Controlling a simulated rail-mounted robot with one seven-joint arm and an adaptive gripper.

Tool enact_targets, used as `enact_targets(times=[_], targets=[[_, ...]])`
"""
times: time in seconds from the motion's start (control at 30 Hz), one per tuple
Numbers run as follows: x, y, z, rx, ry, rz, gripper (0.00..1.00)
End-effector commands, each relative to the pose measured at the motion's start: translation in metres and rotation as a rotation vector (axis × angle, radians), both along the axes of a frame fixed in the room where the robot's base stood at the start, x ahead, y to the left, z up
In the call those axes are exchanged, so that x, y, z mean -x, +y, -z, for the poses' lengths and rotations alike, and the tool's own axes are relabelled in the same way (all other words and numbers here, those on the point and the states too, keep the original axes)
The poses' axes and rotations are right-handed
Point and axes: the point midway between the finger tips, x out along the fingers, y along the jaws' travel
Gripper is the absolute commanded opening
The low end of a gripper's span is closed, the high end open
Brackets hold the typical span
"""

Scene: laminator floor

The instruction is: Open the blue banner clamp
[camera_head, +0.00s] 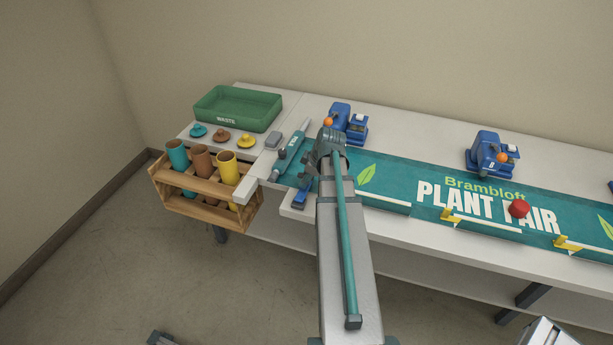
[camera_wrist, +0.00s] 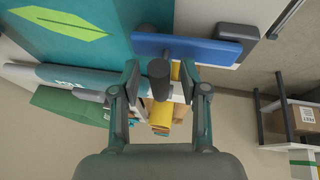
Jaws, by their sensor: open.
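The blue banner clamp (camera_head: 300,200) is at the left end of the green banner (camera_head: 388,182), partly hidden by my gripper and arm in the head view. In the wrist view its flat blue bar (camera_wrist: 190,49) lies across the banner's edge, with a dark round handle (camera_wrist: 158,78) standing out from it. My gripper (camera_wrist: 160,82) is open, its two fingers on either side of the handle. A gap shows on both sides, so no grip is visible. I cannot tell whether the clamp's jaw is open or shut.
Blue machines with orange knobs (camera_head: 328,122) (camera_head: 502,157) stand behind the banner. A teal pen-like tool (camera_head: 291,150) lies just left of my gripper. A wooden rack of tubes (camera_head: 180,205) and a green waste tray (camera_head: 240,105) are further left. A red knob (camera_head: 518,208) sits on the banner.

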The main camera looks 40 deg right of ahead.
Motion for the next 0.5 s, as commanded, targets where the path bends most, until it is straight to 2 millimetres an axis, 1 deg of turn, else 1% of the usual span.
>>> enact_targets(times=[0.23, 0.27, 0.5], targets=[[-0.0003, 0.0001, 0.0005, 0.0, 0.0, 0.0, 0.45], [-0.0003, 0.0001, 0.0005, 0.0, 0.0, 0.0, 0.41], [-0.0003, 0.0001, 0.0004, 0.0, 0.0, 0.0, 0.01]])
